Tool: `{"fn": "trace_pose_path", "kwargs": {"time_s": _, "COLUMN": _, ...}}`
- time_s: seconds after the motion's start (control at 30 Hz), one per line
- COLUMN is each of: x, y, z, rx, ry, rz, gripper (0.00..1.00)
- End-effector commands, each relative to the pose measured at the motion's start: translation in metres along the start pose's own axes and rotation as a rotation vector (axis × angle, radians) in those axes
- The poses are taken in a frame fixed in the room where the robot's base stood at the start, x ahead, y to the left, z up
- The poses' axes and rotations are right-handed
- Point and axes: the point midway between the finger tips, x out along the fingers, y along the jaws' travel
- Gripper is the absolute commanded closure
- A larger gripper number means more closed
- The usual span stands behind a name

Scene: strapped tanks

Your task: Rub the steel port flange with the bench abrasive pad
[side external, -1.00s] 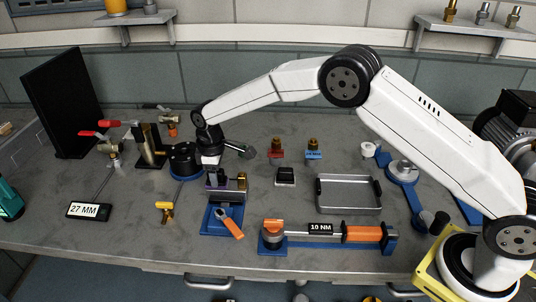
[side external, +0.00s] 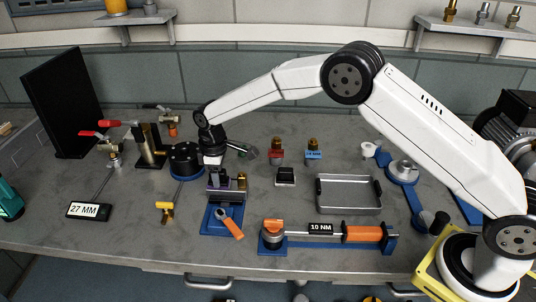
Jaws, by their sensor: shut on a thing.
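The fingers are small and dark here, so the grip itself is hard to see. A round steel part (side external: 403,169) on a blue base at the right may be the port flange, but I cannot tell for certain. The held piece is well to the left of it, apart from it.
A purple-grey vise (side external: 226,195) on a blue base is below my gripper. A black round block (side external: 185,158) is to its left. Red (side external: 277,153) and blue (side external: 313,152) fittings and a metal tray (side external: 349,193) are to the right. A torque wrench (side external: 322,230) lies in front.

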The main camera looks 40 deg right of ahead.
Motion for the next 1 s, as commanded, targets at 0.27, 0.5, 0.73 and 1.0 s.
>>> {"fn": "trace_pose_path", "kwargs": {"time_s": 0.27, "x": 0.002, "y": -0.001, "z": 0.011, "rx": 0.001, "ry": -0.005, "rz": -0.002, "gripper": 1.00}}
{"fn": "trace_pose_path", "kwargs": {"time_s": 0.5, "x": 0.002, "y": 0.000, "z": 0.011, "rx": 0.001, "ry": -0.005, "rz": -0.002, "gripper": 1.00}}
{"fn": "trace_pose_path", "kwargs": {"time_s": 0.73, "x": 0.002, "y": 0.000, "z": 0.006, "rx": 0.000, "ry": -0.003, "rz": -0.001, "gripper": 1.00}}
{"fn": "trace_pose_path", "kwargs": {"time_s": 1.0, "x": 0.002, "y": -0.001, "z": -0.002, "rx": 0.000, "ry": -0.004, "rz": -0.002, "gripper": 1.00}}
